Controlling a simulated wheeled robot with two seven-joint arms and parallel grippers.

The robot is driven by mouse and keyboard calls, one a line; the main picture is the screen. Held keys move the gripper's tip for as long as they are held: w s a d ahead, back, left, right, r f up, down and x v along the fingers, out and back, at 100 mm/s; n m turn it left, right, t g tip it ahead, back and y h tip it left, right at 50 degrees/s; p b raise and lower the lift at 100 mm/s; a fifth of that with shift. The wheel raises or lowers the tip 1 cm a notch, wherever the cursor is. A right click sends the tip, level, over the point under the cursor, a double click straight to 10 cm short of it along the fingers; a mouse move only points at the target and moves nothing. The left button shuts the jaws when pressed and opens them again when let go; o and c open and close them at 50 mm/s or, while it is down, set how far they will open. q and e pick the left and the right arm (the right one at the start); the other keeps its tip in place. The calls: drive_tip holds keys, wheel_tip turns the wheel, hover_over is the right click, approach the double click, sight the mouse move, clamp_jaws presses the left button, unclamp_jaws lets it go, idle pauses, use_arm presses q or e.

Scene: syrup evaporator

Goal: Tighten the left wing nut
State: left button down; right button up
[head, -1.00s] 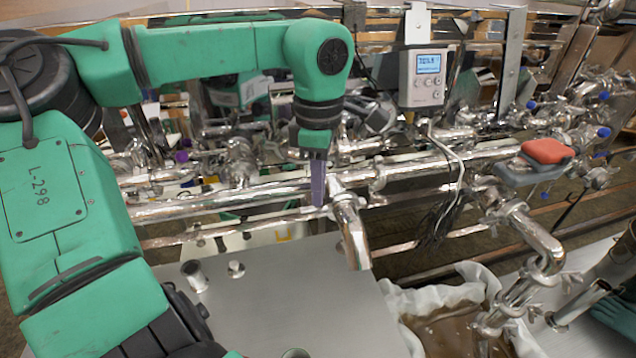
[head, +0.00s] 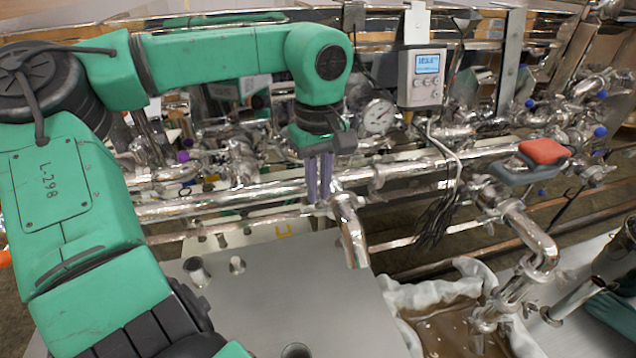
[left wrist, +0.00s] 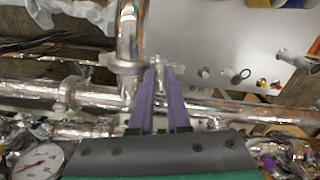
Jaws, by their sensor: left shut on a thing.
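My left gripper (head: 318,198) points down beside the clamped joint above the bent steel pipe (head: 350,230). In the left wrist view its two purple fingers (left wrist: 160,74) are close together, shut on a small shiny metal piece, which looks like the left wing nut (left wrist: 158,62). The nut is mostly hidden between the fingertips. The pipe clamp (left wrist: 124,66) is just left of the fingers in that view. In the head view the fingers hide the nut. My right gripper is not in view.
A grey metal table top (head: 290,295) with small steel cups (head: 196,271) lies below. A display box (head: 422,77) hangs behind with loose cables. A dial gauge (head: 379,116) is near my gripper. A red-and-grey handle (head: 543,151) and a cloth-lined bin (head: 455,325) are at right.

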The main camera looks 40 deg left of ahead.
use_arm(q)
drive_tip(key=shift+m, duration=0.8)
drive_tip(key=c, duration=0.9)
unclamp_jaws()
drive_tip(key=shift+o, duration=0.2)
drive_tip(key=shift+s, duration=0.25)
drive_tip(key=shift+w, duration=0.15)
